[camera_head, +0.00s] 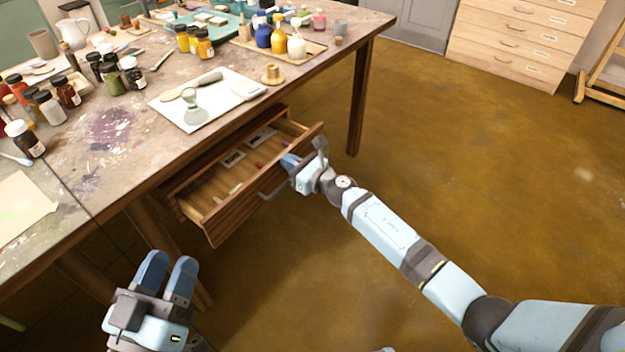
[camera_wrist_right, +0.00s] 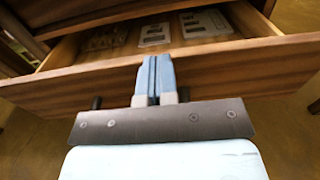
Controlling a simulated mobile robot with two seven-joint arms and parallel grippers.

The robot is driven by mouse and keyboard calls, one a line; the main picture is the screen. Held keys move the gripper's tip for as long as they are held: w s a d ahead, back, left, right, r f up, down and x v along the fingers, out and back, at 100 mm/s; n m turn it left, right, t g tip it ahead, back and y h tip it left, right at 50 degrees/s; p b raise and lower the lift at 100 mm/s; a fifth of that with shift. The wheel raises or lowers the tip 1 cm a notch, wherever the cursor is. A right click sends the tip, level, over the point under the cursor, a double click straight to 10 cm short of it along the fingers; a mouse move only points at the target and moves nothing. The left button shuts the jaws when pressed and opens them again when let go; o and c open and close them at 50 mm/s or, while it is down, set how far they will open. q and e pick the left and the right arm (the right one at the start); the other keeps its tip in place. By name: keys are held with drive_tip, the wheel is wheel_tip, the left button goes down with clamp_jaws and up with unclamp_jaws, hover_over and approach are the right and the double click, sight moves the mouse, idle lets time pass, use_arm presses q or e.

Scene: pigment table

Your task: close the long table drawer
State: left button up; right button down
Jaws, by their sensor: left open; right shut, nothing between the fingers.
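The long wooden table drawer (camera_head: 222,217) is pulled out from under the paint-stained table (camera_head: 110,150). Small items lie inside it, and a grey bar handle (camera_head: 272,190) is on its front. My right gripper (camera_head: 289,161) is shut and empty at the drawer's front, near its right part. In the right wrist view, my shut fingers (camera_wrist_right: 156,75) overlap the drawer front (camera_wrist_right: 215,68); I cannot tell whether they touch it. My left gripper (camera_head: 168,268) is open and empty, low at the left in front of the table, apart from the drawer.
The tabletop holds several paint jars (camera_head: 194,41), a white sheet (camera_head: 207,98) with a glass muller (camera_head: 193,106), and a tray of bottles (camera_head: 279,45). A table leg (camera_head: 360,95) stands right of the drawer. The brown floor (camera_head: 480,170) at the right is clear.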

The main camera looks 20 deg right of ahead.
drive_tip(key=b, duration=0.5)
approach(247, 137)
drive_tip(key=x, duration=0.3)
drive_tip(key=f+x, duration=0.1)
drive_tip(key=x, duration=0.1)
drive_tip(key=shift+a, duration=0.2)
drive_tip(key=shift+w+a+r, duration=0.15)
drive_tip(key=shift+w+a, duration=0.15)
drive_tip(key=shift+w, duration=0.15)
use_arm(q)
wheel_tip(247, 137, down, 9)
drive_tip(key=m+g, duration=0.1)
drive_tip(key=g, duration=0.2)
drive_tip(key=shift+d+g, duration=0.3)
drive_tip(key=shift+d, duration=0.15)
use_arm(e)
drive_tip(key=shift+w+r, duration=0.1)
drive_tip(key=shift+r, duration=0.2)
